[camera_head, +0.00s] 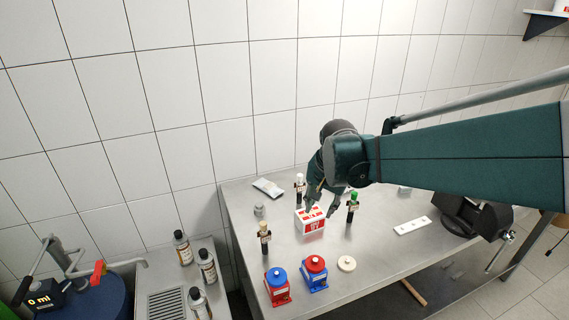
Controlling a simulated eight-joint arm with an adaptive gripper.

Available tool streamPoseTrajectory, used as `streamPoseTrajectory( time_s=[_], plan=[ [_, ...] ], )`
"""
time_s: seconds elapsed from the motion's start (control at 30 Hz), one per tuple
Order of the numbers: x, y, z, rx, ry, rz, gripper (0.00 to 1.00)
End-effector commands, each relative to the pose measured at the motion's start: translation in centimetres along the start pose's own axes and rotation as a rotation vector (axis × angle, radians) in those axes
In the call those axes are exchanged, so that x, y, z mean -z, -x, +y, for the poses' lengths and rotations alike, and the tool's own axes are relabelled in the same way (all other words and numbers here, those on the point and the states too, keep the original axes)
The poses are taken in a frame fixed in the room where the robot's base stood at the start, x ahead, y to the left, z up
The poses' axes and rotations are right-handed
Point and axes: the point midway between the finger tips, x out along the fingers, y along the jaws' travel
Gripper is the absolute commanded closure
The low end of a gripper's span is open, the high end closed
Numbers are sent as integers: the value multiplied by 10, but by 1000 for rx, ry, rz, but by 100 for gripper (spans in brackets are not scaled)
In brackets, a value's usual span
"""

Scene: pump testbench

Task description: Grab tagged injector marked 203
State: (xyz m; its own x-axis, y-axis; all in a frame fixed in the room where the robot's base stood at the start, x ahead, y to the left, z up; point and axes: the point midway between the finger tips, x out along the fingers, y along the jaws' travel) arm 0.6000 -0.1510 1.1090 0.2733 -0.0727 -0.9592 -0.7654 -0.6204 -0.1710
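Several tagged injectors stand upright on the metal table. One with a white top (299,187) is behind and left of a red-and-white box. One with a green top (352,205) is right of the box. One with a tan top (264,237) is at the front left. Their tag markings are too small to read, so I cannot tell which is 203. My gripper (321,207) points down above the red-and-white box (311,226), between the white-topped and green-topped injectors. Its fingers are spread, with no injector seen between them. My gripper partly hides the box top.
Two red-and-blue pump units (277,289) (315,273) and a cream disc (347,264) are near the front edge. A white strip (412,225) and a dark device (476,218) are at right. Several bottles (207,266) stand on the left counter. The table's centre right is clear.

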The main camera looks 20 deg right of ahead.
Motion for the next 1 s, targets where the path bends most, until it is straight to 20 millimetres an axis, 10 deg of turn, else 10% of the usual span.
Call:
streamPoseTrajectory(
  time_s=[1.0],
  plan=[
    [139,-84,44,-188,-591,-121,69]
  ],
)
